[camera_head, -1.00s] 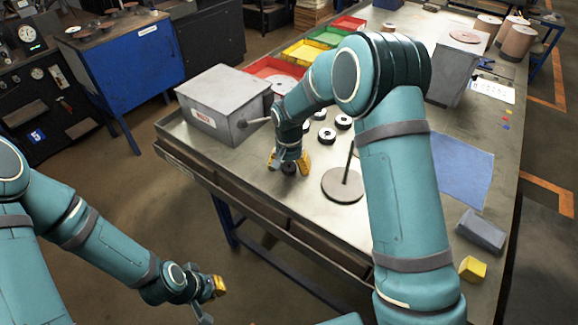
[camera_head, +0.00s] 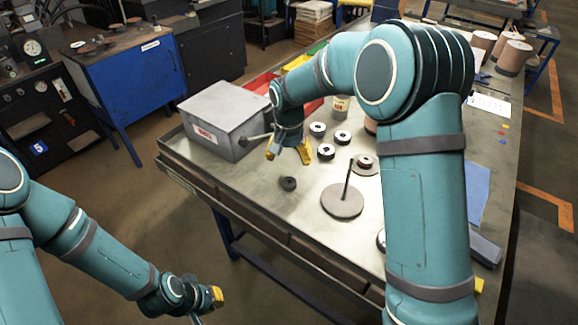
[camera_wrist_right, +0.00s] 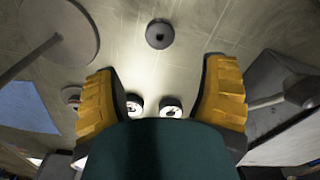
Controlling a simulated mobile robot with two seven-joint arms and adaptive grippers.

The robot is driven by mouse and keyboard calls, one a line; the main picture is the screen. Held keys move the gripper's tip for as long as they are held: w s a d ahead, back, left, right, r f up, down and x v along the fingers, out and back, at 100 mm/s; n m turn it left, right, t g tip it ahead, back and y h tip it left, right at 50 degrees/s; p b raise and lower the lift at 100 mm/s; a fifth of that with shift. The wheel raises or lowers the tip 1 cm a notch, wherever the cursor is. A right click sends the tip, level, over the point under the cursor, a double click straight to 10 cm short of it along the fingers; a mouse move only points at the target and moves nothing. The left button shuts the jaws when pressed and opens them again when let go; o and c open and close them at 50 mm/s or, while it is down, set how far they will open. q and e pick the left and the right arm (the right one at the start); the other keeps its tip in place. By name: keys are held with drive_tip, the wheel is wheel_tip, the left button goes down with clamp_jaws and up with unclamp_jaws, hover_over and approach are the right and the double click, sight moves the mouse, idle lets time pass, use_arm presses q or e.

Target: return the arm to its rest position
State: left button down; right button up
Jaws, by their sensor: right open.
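My right gripper (camera_head: 288,152) is open and empty above the workbench (camera_head: 262,205), near the grey box. In the right wrist view its two yellow fingers (camera_wrist_right: 162,95) are spread wide with nothing between them. A small dark disc (camera_head: 288,184) lies alone on the bench, in front of the gripper and apart from it; it also shows in the right wrist view (camera_wrist_right: 160,34). My left gripper (camera_head: 215,297) hangs low at the left, off the bench. Its fingers are too small and edge-on to tell whether they are open.
A round plate with an upright rod (camera_head: 342,203) stands right of the small disc. Several discs (camera_head: 326,151) lie behind it. A grey box (camera_head: 216,118) with a lever stands left of the right gripper. My right arm covers part of the blue sheet (camera_head: 477,190).

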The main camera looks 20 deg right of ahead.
drive_tip(key=shift+r, duration=0.7)
